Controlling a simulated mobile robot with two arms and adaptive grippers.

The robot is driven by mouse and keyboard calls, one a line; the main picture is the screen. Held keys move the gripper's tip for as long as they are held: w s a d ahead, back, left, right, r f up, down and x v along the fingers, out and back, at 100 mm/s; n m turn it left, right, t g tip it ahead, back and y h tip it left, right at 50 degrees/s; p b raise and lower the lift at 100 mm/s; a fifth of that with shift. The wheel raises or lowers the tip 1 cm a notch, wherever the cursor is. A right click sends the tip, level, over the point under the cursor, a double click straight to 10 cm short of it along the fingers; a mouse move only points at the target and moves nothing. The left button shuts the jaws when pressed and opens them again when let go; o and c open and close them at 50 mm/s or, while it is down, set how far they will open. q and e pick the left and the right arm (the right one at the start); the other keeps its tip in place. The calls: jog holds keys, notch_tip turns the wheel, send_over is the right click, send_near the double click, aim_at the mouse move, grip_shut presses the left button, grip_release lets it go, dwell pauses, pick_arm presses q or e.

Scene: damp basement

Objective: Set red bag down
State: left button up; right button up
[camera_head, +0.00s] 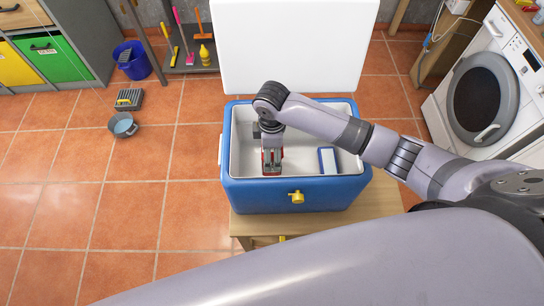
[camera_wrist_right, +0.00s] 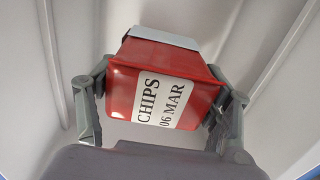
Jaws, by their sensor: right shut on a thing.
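The red bag (camera_wrist_right: 125,92) shows in the right wrist view as a boxy red pack with a white label reading CHIPS 06 MAR and a pale top end. My right gripper (camera_wrist_right: 162,97) is shut on it, one finger on each side. In the head view my right gripper (camera_head: 271,158) reaches down inside an open blue cool box (camera_head: 290,196) with a white interior, and only a little red shows at the fingers. Whether the bag touches the box floor cannot be told. My left gripper is not in view.
A blue-and-white block (camera_head: 328,160) lies in the right part of the box. The white lid (camera_head: 292,45) stands open behind. The box rests on a wooden table (camera_head: 375,200). A washing machine (camera_head: 490,100) is at right; a blue bucket (camera_head: 133,62) is at left.

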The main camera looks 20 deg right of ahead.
jog(key=shift+f, duration=2.4)
jog(key=o, duration=1.5)
jog(key=shift+f, duration=0.15)
notch_tip(320, 180, up, 12)
jog(key=shift+r, duration=0.15)
